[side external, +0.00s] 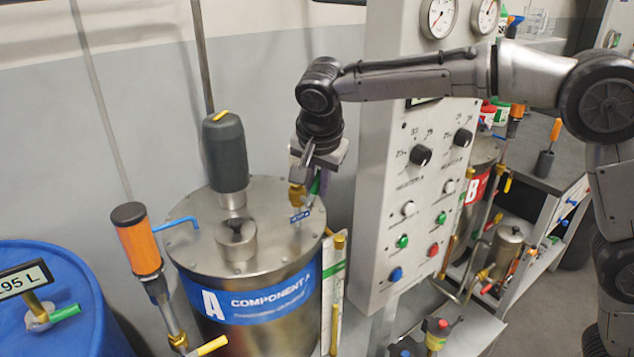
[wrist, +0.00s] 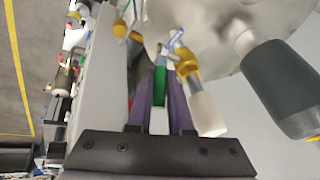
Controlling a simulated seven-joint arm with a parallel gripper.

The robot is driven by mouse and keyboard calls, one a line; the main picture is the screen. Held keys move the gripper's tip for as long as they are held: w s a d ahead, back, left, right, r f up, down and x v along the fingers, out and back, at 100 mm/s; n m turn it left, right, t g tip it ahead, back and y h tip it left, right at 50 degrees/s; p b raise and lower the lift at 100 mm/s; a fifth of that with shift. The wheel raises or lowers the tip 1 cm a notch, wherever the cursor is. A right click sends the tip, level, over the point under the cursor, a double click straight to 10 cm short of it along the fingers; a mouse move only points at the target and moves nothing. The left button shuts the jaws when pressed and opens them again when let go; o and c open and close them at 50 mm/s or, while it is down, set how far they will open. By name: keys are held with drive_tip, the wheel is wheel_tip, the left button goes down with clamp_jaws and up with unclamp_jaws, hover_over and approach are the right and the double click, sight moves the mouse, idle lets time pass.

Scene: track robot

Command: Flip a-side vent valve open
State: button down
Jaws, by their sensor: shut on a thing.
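The a-side vent valve is a brass fitting (side external: 296,196) on the lid of the steel tank (side external: 262,190) labelled Component A. Its green handle (side external: 316,184) stands up beside the brass body in the side view, partly hidden by my gripper (side external: 308,178). In the wrist view the green handle (wrist: 160,86) lies between the two purple fingers of my gripper (wrist: 161,84), which is shut on it. The brass body (wrist: 187,65) and a white cylindrical part (wrist: 207,113) are just right of the fingers. A small blue tag (side external: 299,217) is below the valve.
A dark grey motor (side external: 225,152) stands on the lid, left of my gripper. The control panel (side external: 385,190) rises close on the right. An orange-handled part (side external: 137,238) and a blue drum (side external: 60,300) are at left.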

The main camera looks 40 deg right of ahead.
drive_tip(key=shift+a, duration=0.1)
drive_tip(key=shift+a+n+h, duration=0.3)
drive_tip(key=shift+a+h, duration=0.2)
drive_tip(key=shift+h, duration=0.7)
drive_tip(key=shift+a+r+h, duration=0.15)
drive_tip(key=shift+a+h, duration=0.1)
drive_tip(key=shift+h, duration=0.75)
drive_tip(key=c, duration=1.1)
unclamp_jaws()
drive_tip(key=v, duration=1.4)
drive_tip(key=shift+s, duration=0.2)
